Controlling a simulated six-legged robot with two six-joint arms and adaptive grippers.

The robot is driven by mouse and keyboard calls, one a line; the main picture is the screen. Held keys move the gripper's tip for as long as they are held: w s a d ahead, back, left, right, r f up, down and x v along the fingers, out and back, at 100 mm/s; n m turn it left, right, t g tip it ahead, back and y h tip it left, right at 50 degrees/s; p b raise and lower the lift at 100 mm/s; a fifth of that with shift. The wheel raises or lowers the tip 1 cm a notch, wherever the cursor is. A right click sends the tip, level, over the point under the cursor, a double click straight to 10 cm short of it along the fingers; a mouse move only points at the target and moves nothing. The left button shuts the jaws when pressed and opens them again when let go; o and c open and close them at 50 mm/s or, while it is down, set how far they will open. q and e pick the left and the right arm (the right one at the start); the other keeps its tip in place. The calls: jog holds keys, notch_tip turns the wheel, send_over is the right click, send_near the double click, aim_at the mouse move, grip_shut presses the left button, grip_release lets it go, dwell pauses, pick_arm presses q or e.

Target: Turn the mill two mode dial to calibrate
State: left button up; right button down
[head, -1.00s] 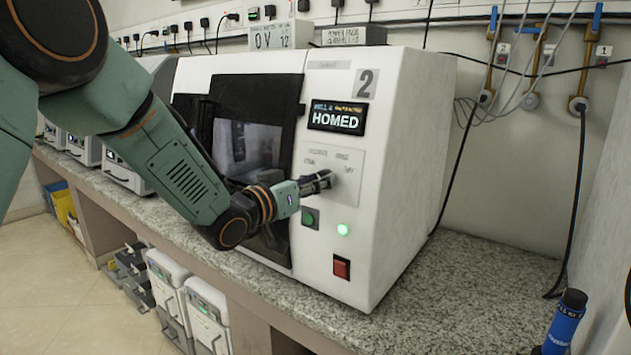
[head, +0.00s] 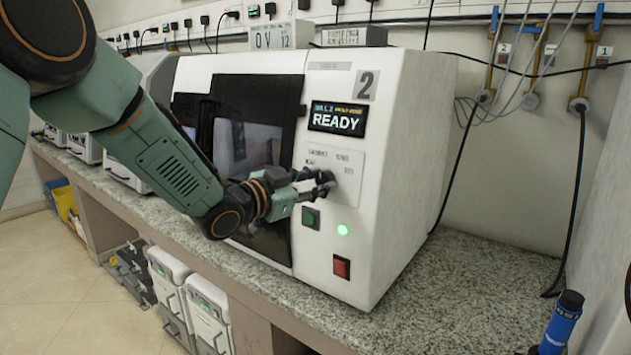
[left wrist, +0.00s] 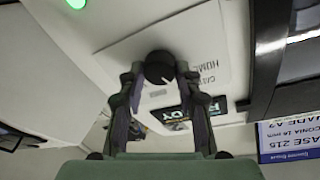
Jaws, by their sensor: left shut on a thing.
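Mill two is the white machine (head: 385,150) marked 2, and its screen (head: 337,120) reads READY. Its mode dial is a round black knob on a light label plate (head: 347,163); the knob (left wrist: 159,67) shows best in the left wrist view. A pale mark shows on the knob's lower edge there; the labels are too blurred or cut off to read fully. My left gripper (left wrist: 156,80) has a finger on either side of the knob and is shut on it. In the head view the left gripper (head: 322,184) covers most of the knob. My right gripper is not in view.
Below the dial are a green button (head: 310,217), a lit green lamp (head: 343,230) and a red switch (head: 341,267). The dark door window (head: 245,145) is left of the panel. A blue bottle (head: 561,325) stands at lower right. The granite counter (head: 470,285) between is clear.

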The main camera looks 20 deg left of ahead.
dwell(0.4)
pick_arm(q)
jog(key=o, duration=1.2)
jog(key=shift+c, duration=0.2)
jog(key=v, duration=1.2)
jog(key=shift+a+r, duration=0.1)
